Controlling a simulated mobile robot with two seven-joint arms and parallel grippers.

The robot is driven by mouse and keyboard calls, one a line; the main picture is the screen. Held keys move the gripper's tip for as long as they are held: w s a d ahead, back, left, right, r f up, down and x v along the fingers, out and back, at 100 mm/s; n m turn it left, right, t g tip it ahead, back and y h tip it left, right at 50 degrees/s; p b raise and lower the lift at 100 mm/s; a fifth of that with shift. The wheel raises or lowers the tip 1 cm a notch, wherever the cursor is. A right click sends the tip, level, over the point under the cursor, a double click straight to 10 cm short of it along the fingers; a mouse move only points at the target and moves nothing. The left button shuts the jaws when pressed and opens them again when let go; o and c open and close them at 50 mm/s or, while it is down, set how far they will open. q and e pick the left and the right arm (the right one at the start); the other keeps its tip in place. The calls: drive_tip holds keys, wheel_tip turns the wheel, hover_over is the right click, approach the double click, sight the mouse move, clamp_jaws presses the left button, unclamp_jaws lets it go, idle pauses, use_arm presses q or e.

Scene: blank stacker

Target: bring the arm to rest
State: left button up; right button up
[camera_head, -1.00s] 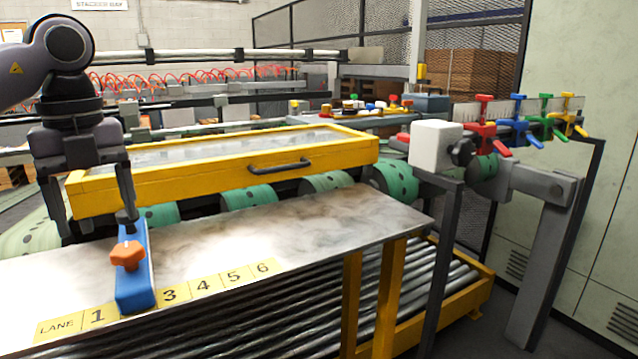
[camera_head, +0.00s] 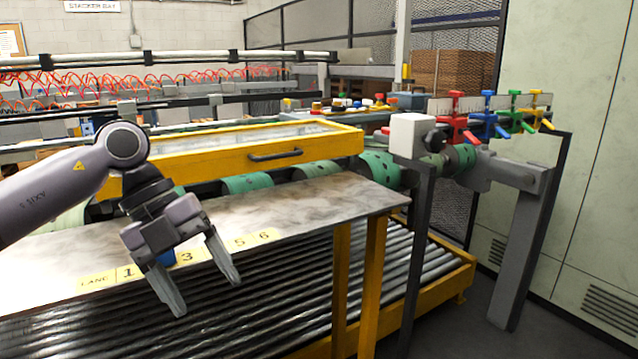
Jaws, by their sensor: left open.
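My left gripper (camera_head: 207,289) is in the camera_head view at lower left, in front of the steel table's near edge. Its two fingers point down and are spread apart, with nothing between them. My left arm (camera_head: 60,195) comes in from the left. A blue block (camera_head: 166,258) shows only in part behind the gripper, at the lane strip; the rest of it, with any orange knob, is hidden. The steel table (camera_head: 320,198) carries yellow lane labels (camera_head: 97,281) along its front edge. My right gripper is not in view.
A yellow-framed cover (camera_head: 330,148) with a black handle stands behind the table. Rollers (camera_head: 290,275) lie below it. A post with a white box (camera_head: 408,135) and coloured clamps (camera_head: 487,122) stand at right. Dark floor is free at lower right.

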use_arm(q)
drive_tip(key=s+d+f+n+h, duration=0.1)
drive_tip(key=s+d+f+h, duration=0.15)
drive_tip(key=d+h, duration=0.5)
drive_tip(key=s+d+f+h, duration=0.1)
drive_tip(key=s+d+h, duration=0.2)
drive_tip(key=d+h, duration=0.5)
drive_tip(key=w+a+f+n+t+y, duration=0.2)
drive_tip(key=a+f+n+t+y, duration=0.3)
drive_tip(key=f+n+t, duration=0.45)
drive_tip(key=w+a+f+n+t+y, duration=0.1)
drive_tip(key=a+f+n+t+y, duration=0.45)
drive_tip(key=n+t, duration=0.65)
drive_tip(key=s+a+f+n+g+y, duration=0.3)
drive_tip(key=s+f, duration=0.4)
drive_tip(key=f, duration=0.3)
drive_tip(key=s+a+f+n+g+y, duration=0.4)
drive_tip(key=s+f, duration=0.4)
drive_tip(key=f, duration=0.2)
drive_tip(key=a+g+y, duration=0.1)
drive_tip(key=a+g, duration=0.1)
drive_tip(key=shift+s+a, duration=0.25)
drive_tip(key=shift+a, duration=0.1)
